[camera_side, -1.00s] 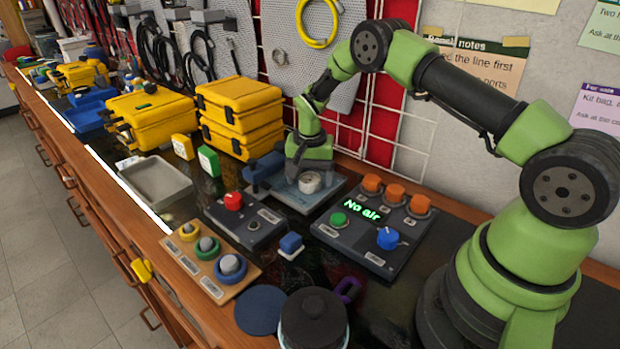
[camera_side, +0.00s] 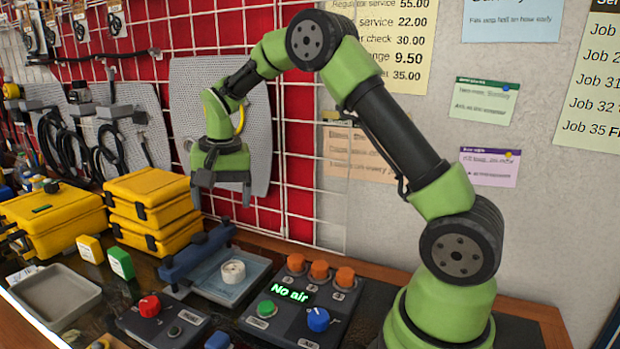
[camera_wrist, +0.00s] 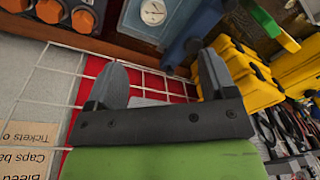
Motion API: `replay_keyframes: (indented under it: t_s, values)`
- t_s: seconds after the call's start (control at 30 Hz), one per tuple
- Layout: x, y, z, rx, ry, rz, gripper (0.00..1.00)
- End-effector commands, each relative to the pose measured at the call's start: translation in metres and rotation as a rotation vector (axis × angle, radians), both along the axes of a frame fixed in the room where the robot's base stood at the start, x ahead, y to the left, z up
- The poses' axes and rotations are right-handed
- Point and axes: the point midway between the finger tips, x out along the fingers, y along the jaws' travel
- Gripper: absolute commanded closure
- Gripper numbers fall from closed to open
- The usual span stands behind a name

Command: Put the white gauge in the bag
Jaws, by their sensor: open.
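The white gauge (camera_side: 233,271) is a small round piece lying on a pale blue-grey plate (camera_side: 208,284) on the bench. It also shows in the wrist view (camera_wrist: 153,12) at the top. My gripper (camera_side: 221,205) is high above the plate, its two fingers spread with nothing between them. In the wrist view my gripper (camera_wrist: 161,62) is also empty, pointing toward the wire grid. I cannot make out a bag with certainty; yellow cases (camera_side: 152,222) stand stacked at the left.
A blue clamp-like bar (camera_side: 198,253) stands beside the plate. A control panel (camera_side: 285,322) reading "No air" has orange knobs. A red-button box (camera_side: 160,322), a grey tray (camera_side: 56,296) and small yellow and green blocks (camera_side: 121,263) are nearby. The wire-grid wall is behind.

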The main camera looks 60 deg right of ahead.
Motion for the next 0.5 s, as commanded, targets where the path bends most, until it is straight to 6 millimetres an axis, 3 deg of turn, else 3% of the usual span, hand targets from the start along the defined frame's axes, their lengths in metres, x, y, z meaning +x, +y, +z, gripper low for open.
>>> replay_keyframes:
  t_s: [0.03, 0.2, 0.33, 0.5]
  values:
    - [-0.011, 0.009, 0.025, 0.001, -0.043, 0.037, 0.23]
    - [-0.061, 0.038, 0.086, 0.009, -0.170, 0.166, 0.23]
    - [-0.107, 0.057, 0.115, 0.008, -0.269, 0.262, 0.23]
    - [-0.170, 0.078, 0.129, 0.003, -0.395, 0.383, 0.23]
